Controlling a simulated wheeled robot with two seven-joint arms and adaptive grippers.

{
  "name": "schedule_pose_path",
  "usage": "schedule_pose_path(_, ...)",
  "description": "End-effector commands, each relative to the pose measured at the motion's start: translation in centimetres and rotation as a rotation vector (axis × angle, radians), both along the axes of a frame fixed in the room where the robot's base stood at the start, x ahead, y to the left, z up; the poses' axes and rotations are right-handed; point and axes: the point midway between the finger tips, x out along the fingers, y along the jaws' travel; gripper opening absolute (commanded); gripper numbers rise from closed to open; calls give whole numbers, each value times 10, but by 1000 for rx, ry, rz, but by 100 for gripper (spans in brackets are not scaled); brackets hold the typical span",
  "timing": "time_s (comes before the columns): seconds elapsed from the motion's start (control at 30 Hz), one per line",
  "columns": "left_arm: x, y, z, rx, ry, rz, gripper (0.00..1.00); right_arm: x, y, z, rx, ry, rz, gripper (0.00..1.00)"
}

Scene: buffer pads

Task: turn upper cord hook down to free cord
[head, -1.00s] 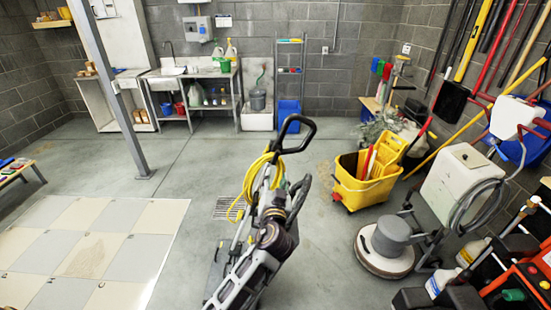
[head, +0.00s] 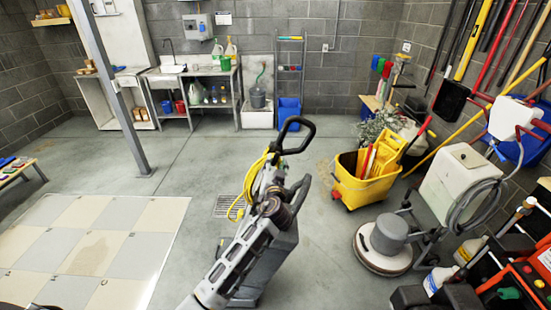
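A floor machine stands upright in the middle of the head view, with a black loop handle (head: 297,136) on top. A yellow cord (head: 252,178) hangs in loops on the machine's upper left side, below the handle. The upper cord hook cannot be made out clearly; it is near the top of the cord, where dark parts crowd together. My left arm comes up from the bottom and covers much of the machine. My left gripper (head: 273,180) is at the upper shaft beside the cord; its fingers blend with the dark parts, so its opening cannot be judged. My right gripper is not in view.
A yellow mop bucket (head: 362,190) and a round floor polisher (head: 384,245) stand to the right. A floor drain (head: 229,206) lies behind the machine on the left. Pale floor tiles (head: 90,253) cover the left front. The floor between the machine and the back wall is clear.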

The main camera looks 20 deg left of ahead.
Motion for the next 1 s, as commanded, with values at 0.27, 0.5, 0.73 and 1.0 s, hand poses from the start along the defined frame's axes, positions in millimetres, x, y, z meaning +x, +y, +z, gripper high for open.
schedule_pose_path(0.27,24,7,1,1,-1,0,39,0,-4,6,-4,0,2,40)
schedule_pose_path(0.5,36,11,1,1,0,0,39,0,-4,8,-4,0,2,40)
schedule_pose_path(0.73,37,11,0,0,0,0,39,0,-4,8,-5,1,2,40)
schedule_pose_path(1.0,37,11,0,0,0,0,24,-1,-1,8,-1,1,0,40)
